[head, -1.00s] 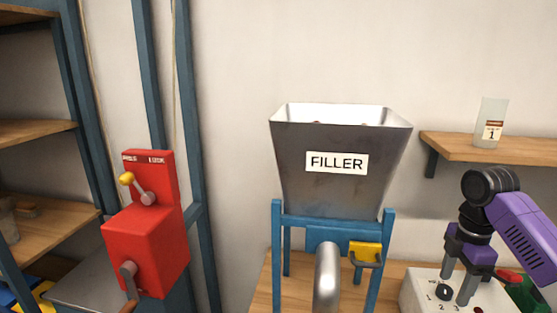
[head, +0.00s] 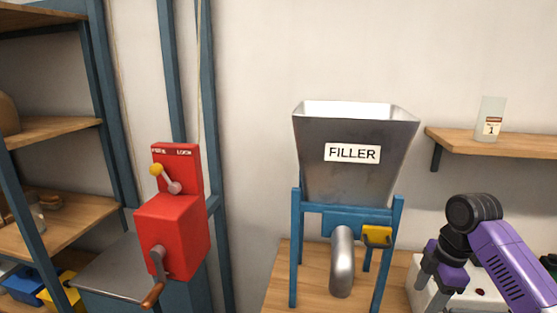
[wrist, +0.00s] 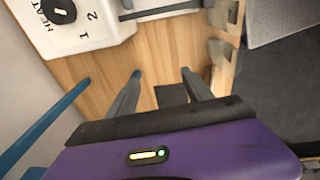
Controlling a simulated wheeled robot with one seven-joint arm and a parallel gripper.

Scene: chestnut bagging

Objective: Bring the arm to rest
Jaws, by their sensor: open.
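My purple and black gripper (head: 434,288) is at the lower right of the head view, in front of a white box (head: 417,268). In the wrist view my gripper's two grey fingers (wrist: 161,74) are spread apart with nothing between them, above the wooden worktop (wrist: 160,52). The white box also shows at the top left of the wrist view (wrist: 105,18), with a black knob (wrist: 58,10) and the marks HEAT, 1 and 2. The gripper partly hides the box in the head view.
A metal hopper marked FILLER (head: 352,175) stands on a blue frame, with a spout (head: 342,262) and yellow handle (head: 376,236). A red crank machine (head: 172,236) is at left. A wall shelf (head: 490,143) holds a jar (head: 490,118). Shelving (head: 55,228) stands far left.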

